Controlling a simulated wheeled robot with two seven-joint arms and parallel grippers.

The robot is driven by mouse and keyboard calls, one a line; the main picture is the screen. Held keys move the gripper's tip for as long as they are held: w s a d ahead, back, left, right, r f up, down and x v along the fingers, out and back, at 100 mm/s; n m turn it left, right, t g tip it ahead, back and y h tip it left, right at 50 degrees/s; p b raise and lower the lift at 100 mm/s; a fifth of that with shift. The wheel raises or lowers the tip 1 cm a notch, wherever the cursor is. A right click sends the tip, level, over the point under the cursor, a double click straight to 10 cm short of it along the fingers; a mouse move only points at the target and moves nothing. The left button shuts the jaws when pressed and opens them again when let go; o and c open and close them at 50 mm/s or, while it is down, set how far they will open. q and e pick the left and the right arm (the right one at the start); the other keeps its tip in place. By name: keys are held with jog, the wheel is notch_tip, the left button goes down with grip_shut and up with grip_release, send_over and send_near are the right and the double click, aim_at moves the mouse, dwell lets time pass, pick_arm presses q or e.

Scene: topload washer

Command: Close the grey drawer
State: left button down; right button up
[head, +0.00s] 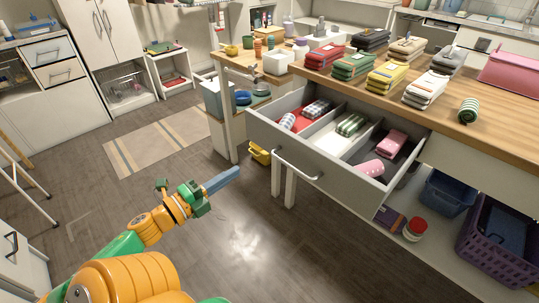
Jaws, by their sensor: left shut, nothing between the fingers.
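The grey drawer (330,166) stands pulled out below the wooden worktop, to the right of the middle in the head view. It has a curved bar handle (297,166) on its front. Inside are compartments with folded and rolled cloths in red, white, green check and pink. My left gripper (224,179) is shut and empty, left of the drawer front and apart from it, over the open floor. My right gripper is not in view.
The wooden worktop (503,128) carries several folded towel stacks and a pink box (510,72). Below the drawer are a red-lidded jar (415,229), a blue bin (447,194) and a purple basket (498,240).

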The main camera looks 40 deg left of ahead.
aim_at(276, 144)
pick_arm(q)
jog(key=w, duration=0.9)
jog(key=w+b, duration=0.1)
jog(key=w, duration=0.3)
jog(key=shift+w+d, duration=0.2)
jog(key=shift+d, duration=0.05)
